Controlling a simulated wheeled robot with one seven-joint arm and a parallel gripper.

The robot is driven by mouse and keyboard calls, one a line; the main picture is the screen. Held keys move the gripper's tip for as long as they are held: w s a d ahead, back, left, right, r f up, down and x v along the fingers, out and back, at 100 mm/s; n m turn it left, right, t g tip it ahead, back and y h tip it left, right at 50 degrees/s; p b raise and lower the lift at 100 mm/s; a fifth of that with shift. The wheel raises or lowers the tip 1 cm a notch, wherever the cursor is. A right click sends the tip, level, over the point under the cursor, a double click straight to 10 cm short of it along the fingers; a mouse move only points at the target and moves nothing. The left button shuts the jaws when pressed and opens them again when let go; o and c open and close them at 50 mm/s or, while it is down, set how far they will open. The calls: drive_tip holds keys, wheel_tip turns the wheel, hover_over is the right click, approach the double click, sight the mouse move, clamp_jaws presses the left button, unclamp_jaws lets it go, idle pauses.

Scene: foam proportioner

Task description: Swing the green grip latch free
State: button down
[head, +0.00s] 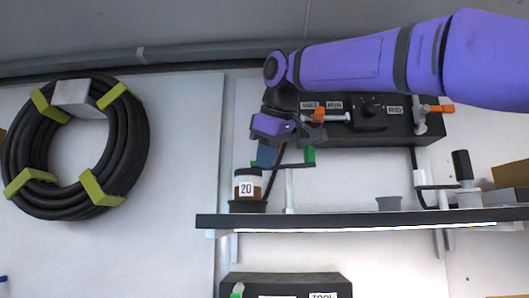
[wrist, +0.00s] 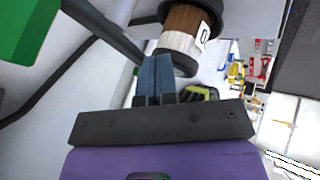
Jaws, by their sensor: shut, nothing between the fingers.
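The green grip (head: 309,156) stands at the right end of a thin dark bar (head: 290,167) above the shelf. In the wrist view, a large green block (wrist: 25,28) at the top left appears to be this grip, and a dark bar (wrist: 100,28) runs from the upper left toward my fingertips. My gripper (head: 266,160) is to the left of the grip, pointing down just above the brown jar. Its blue fingers (wrist: 158,68) are shut together and empty. They look close to the bar's end; I cannot tell whether they touch it.
The brown jar (head: 247,187) labelled 20 stands on the shelf (head: 350,219) under my gripper. A black panel (head: 380,125) with orange-handled valves is behind my wrist. A grey cup (head: 389,203) and a black-topped bottle (head: 463,165) stand to the right. A coiled hose (head: 140,140) hangs left.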

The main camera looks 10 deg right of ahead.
idle(0.4)
drive_tip(key=shift+w+m+h, duration=0.2)
drive_tip(key=shift+m+h, duration=0.3)
drive_tip(key=shift+m, duration=0.3)
drive_tip(key=shift+w+m+h, duration=0.15)
drive_tip(key=shift+m+h, duration=0.35)
drive_tip(key=shift+m, duration=0.3)
drive_tip(key=shift+a, duration=0.1)
